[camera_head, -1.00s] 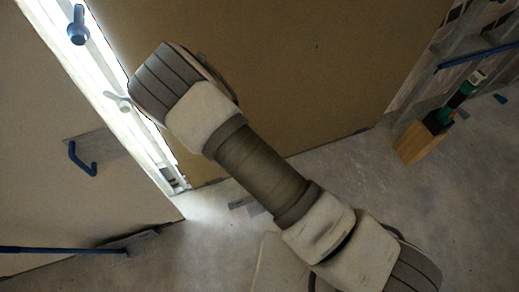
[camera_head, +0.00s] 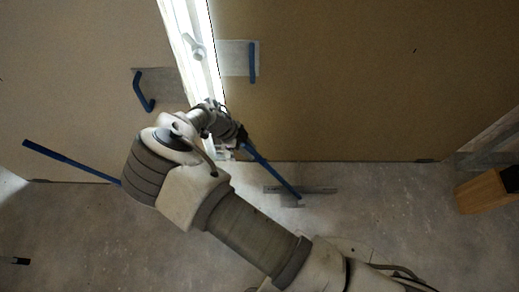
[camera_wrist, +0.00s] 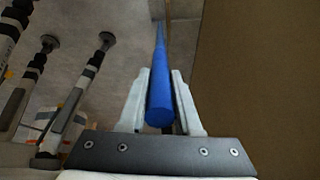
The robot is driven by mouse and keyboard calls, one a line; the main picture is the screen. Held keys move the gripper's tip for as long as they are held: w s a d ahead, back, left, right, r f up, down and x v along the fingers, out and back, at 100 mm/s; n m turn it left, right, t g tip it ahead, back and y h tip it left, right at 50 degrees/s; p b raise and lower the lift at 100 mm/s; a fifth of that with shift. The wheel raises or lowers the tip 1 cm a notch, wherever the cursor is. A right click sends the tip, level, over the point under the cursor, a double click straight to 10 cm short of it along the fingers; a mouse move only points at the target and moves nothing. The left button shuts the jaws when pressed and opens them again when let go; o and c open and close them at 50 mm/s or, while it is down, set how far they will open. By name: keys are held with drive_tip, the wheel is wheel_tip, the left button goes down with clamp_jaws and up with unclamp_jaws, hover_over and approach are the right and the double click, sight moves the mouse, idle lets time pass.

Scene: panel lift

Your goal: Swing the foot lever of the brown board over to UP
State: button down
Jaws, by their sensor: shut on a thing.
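The brown board (camera_head: 340,90) stands upright on the right in the head view and fills the right side of the wrist view (camera_wrist: 265,90). Its foot lever is a blue bar (camera_head: 270,171), slanting from my gripper down to a flat metal foot plate (camera_head: 318,189) on the floor. My gripper (camera_head: 241,134) is at the lever's upper end, partly hidden by my wrist. In the wrist view my gripper (camera_wrist: 159,78) is shut on the blue lever (camera_wrist: 160,95), one finger on each side. No UP mark is legible.
A paler board (camera_head: 80,70) stands left, with its own blue lever (camera_head: 70,160) and a blue hooked handle (camera_head: 145,90). A bright gap with a metal upright (camera_head: 195,45) separates the boards. A wooden block (camera_head: 482,192) stands right. Floor (camera_head: 400,220) between is clear.

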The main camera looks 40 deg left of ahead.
drive_tip(key=shift+s+a+f, duration=0.35)
drive_tip(key=shift+s+a, duration=0.2)
drive_tip(key=shift+a, duration=0.05)
drive_tip(key=c, duration=0.6)
unclamp_jaws()
drive_tip(key=shift+w+r, duration=0.15)
drive_tip(key=shift+w, duration=0.05)
drive_tip(key=shift+r, duration=0.2)
drive_tip(key=p+v, duration=0.2)
drive_tip(key=v, duration=1.4)
drive_tip(key=shift+s+a+r+p, duration=0.2)
drive_tip(key=shift+s+r+p, duration=0.1)
drive_tip(key=shift+p, duration=0.1)
drive_tip(key=shift+w, duration=0.1)
